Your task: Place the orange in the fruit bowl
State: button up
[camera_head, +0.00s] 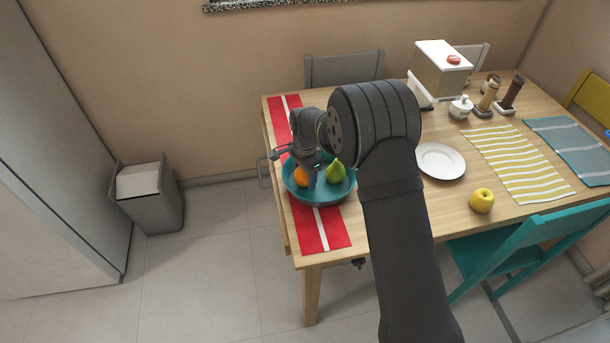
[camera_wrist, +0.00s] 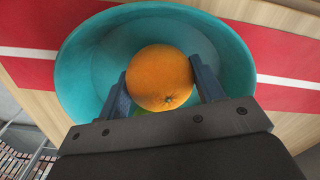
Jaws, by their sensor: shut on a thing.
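The orange (camera_wrist: 160,77) is between the two fingers of my gripper (camera_wrist: 162,88), which is shut on it. In the wrist view the orange is over the inside of the teal fruit bowl (camera_wrist: 80,75). The orange (camera_head: 301,176) also shows in the head view at the left of the bowl (camera_head: 318,197), within its rim. A green pear (camera_head: 335,172) is in the bowl to its right. In the wrist view only a sliver of green shows below the orange. I cannot tell whether the orange touches the bowl's bottom. My arm hides part of the table.
The bowl stands on a red runner (camera_head: 320,235) at the table's left end. A white plate (camera_head: 440,161) and a yellow apple (camera_head: 481,201) are to the right. Shakers, a sugar pot (camera_head: 460,107) and a box (camera_head: 441,70) stand at the back. A teal chair (camera_head: 530,245) is in front.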

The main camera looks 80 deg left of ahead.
jog(key=shift+f, duration=0.3)
jog(key=shift+f, duration=0.2)
jog(key=o, duration=1.1)
jog(key=shift+c, duration=0.2)
jog(key=shift+r, duration=0.1)
notch_tip(320, 180, up, 12)
jog(key=shift+r, duration=0.1)
jog(key=shift+f, duration=4.25)
